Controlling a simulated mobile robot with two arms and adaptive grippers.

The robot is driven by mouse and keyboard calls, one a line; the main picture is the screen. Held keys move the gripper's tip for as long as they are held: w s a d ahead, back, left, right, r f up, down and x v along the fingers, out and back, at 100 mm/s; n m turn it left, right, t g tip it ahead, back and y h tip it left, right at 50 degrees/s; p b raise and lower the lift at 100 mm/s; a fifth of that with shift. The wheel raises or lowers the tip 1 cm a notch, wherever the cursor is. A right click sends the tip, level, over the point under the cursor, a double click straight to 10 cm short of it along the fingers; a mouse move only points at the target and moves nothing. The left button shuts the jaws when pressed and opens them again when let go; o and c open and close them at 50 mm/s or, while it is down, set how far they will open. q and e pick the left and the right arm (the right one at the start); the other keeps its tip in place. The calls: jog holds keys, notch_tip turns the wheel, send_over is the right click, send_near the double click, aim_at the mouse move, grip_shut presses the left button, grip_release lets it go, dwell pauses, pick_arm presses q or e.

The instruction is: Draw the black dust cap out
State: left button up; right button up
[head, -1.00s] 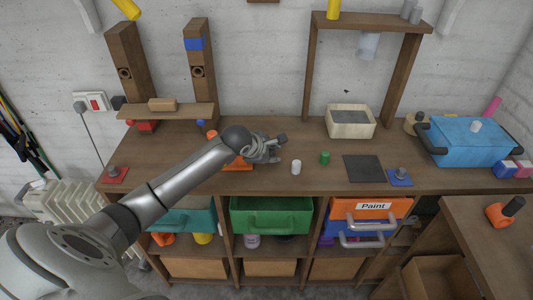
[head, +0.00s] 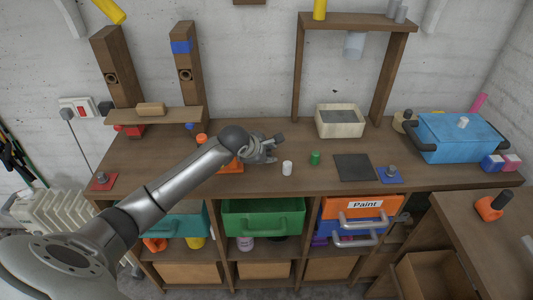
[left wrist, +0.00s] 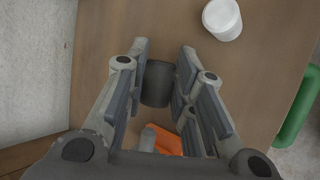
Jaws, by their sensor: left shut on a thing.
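My left gripper (head: 268,149) is low over the middle of the bench, left of a white cylinder (head: 287,168). In the left wrist view its fingers (left wrist: 157,88) are shut on the black dust cap (left wrist: 157,83), a short dark cylinder. An orange block (left wrist: 168,141) with a grey peg (left wrist: 147,138) shows behind the cap, nearer my palm. A visible gap lies between cap and peg. In the head view the orange block (head: 231,167) is partly hidden under my arm, and the cap cannot be made out. My right gripper is not in view.
A green cylinder (head: 315,158), a dark square mat (head: 355,168) and a blue base with a grey knob (head: 390,174) lie to the right. A blue crate (head: 458,140) stands at the far right. A green drawer (head: 262,218) sits below the bench top.

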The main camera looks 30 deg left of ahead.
pick_arm(q)
jog(key=shift+r+p, duration=1.9)
jog(key=shift+r, duration=1.95)
